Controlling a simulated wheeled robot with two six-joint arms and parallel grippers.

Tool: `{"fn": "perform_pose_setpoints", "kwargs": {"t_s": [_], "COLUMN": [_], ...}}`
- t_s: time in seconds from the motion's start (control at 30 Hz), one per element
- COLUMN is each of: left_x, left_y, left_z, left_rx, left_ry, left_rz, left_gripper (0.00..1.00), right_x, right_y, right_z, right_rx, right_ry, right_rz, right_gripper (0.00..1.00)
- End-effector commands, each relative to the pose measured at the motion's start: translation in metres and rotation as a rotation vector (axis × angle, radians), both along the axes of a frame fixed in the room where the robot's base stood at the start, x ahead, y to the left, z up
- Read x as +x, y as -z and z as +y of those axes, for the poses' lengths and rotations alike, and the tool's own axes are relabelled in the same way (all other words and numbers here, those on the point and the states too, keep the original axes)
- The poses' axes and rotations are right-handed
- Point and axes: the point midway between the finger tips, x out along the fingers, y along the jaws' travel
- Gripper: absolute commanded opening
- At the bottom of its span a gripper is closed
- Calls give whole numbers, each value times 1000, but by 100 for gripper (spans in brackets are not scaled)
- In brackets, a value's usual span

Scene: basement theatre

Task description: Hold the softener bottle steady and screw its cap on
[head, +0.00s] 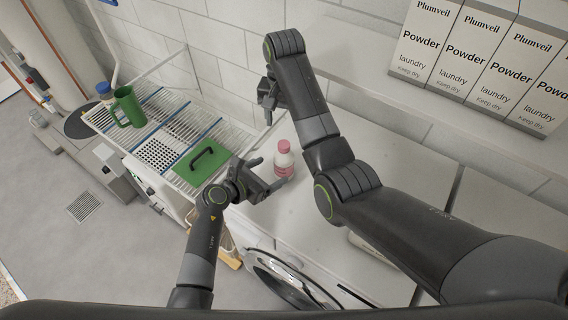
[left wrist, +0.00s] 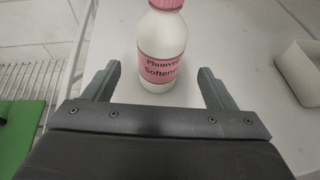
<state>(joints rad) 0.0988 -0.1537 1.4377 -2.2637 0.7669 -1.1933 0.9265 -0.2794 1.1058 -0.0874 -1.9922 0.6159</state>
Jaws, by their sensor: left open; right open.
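The softener bottle (head: 282,163) is white with a pink label and stands upright on the white worktop. Its pink cap (head: 283,146) sits at the top of the bottle; I cannot tell how tightly. My left gripper (head: 272,172) is open just left of the bottle, its fingers pointing towards it. In the left wrist view the bottle (left wrist: 162,50) stands ahead, between and beyond the two open fingertips (left wrist: 160,80), and the cap (left wrist: 166,4) is cut by the top edge. My right gripper (head: 268,105) is open and empty, behind and above the bottle, partly hidden by its own arm.
A drying rack (head: 180,125) at the left holds a green board with a handle (head: 200,160) and a green jug (head: 128,107). Powder boxes (head: 470,50) stand on the back shelf at the right. A pale open container (left wrist: 300,72) stands right of the bottle in the left wrist view.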

Motion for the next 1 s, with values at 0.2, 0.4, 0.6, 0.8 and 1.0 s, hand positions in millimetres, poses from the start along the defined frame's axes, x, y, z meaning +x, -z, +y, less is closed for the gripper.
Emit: {"fn": "perform_pose_setpoints", "kwargs": {"t_s": [0.2, 0.4, 0.6, 0.8, 1.0], "left_x": [-25, -47, -62, -68, -68], "left_y": [-12, -24, -33, -37, -38], "left_z": [23, 43, 57, 62, 62], "left_rx": [1, 1, 1, 0, 0], "left_ry": [-1, -1, -1, 1, 1], "left_rz": [0, 0, 0, 2, 2], "left_gripper": [78, 78, 78, 78, 78], "right_x": [0, 0, 0, 0, 0], "right_y": [4, 8, 12, 13, 13], "right_z": [0, 0, 0, 0, 0], "right_rx": [0, 0, 0, 0, 0], "right_ry": [0, 0, 0, 0, 0], "right_rz": [0, 0, 0, 0, 0], "right_gripper": [56, 56, 56, 56, 56]}}
